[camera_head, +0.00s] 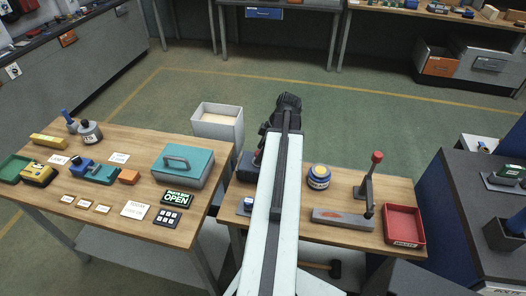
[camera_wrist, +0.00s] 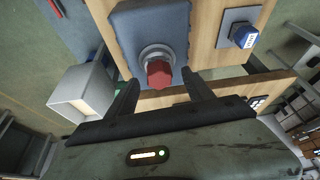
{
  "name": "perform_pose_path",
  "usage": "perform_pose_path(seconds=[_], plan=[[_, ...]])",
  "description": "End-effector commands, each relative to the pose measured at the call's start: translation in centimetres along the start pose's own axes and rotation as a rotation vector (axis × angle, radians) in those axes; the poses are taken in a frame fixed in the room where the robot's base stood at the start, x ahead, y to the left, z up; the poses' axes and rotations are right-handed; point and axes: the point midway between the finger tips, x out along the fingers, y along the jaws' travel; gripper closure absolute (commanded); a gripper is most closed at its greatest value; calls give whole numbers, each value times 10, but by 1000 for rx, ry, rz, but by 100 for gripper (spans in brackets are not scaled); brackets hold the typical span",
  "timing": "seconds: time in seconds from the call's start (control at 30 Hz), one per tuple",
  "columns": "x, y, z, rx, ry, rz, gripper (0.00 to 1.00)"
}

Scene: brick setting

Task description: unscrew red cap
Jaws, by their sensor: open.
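The red cap (camera_wrist: 158,73) is faceted and sits on a pale metal collar (camera_wrist: 157,52) on a blue-grey block (camera_wrist: 125,25) in the wrist view. My gripper (camera_wrist: 160,80) is open, with one dark finger to each side of the cap and gaps between. I cannot tell whether the fingertips reach the cap's depth. In the head view my arm hides the cap and fingers.
A blue cap on a grey plate (camera_wrist: 242,36) stands beside the block. A white bin (camera_head: 219,124) stands behind.

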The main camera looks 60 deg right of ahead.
Motion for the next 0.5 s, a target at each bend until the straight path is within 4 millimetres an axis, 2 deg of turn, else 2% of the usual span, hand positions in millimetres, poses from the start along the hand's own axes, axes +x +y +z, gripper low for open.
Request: perform_pose_path(seconds=[0.03,0.07,0.2,0.27,0.3,0.4,0.43,0.5], plan=[[-1,0,0,0,0,0,39],[-1,0,0,0,0,0,45],[-1,0,0,1,0,0,84],[-1,0,0,1,0,0,100],[-1,0,0,1,0,0,68],[-1,0,0,1,0,1,96],[-1,0,0,1,0,1,100],[-1,0,1,0,0,0,100]])
